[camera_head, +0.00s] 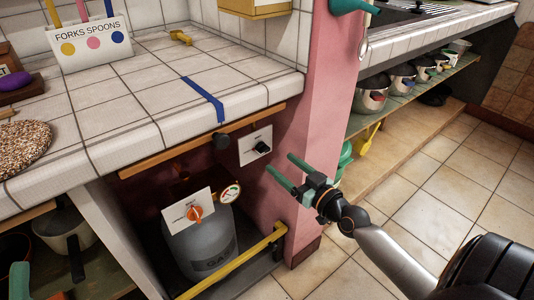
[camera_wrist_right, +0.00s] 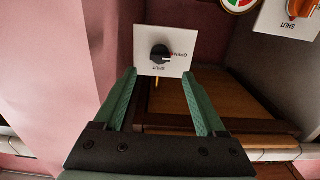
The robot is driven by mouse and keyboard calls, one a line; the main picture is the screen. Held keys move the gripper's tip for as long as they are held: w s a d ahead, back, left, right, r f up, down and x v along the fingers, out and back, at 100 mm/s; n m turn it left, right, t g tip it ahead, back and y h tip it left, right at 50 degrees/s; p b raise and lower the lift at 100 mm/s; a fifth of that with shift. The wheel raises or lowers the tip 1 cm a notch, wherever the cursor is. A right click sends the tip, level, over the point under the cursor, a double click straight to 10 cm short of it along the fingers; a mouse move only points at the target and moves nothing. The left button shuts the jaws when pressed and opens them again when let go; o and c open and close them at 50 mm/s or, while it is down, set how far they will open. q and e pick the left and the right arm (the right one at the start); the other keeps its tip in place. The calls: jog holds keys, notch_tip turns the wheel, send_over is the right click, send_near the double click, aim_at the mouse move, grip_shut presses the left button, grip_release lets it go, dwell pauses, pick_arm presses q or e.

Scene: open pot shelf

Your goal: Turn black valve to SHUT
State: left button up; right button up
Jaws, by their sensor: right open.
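The black valve (camera_head: 262,147) is a dark knob on a white plate (camera_head: 251,153) on the wall under the counter. The right wrist view shows the knob (camera_wrist_right: 160,54) on its plate, marked OPEN and SHUT, upside down there. The knob's mark seems to face OPEN. My right gripper (camera_head: 279,164) is open and empty, its green fingers pointing at the plate. In the right wrist view its fingertips (camera_wrist_right: 159,73) lie either side below the knob, apart from it. A green finger of what seems my left gripper (camera_head: 19,281) shows at the lower left edge; its opening is hidden.
An orange valve (camera_head: 194,213) on another white plate and a gauge (camera_head: 230,193) sit left of the black valve, by a grey gas bottle (camera_head: 203,249). A yellow rail (camera_head: 240,261) crosses below. A pink pillar (camera_head: 311,130) stands to the right. The tiled counter (camera_head: 240,65) overhangs.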

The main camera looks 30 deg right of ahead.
aim_at(266, 151)
jog(key=w, duration=0.7)
jog(key=shift+w+a+b, duration=0.1)
jog(key=shift+a+b, duration=0.2)
jog(key=shift+b, duration=0.1)
grip_shut()
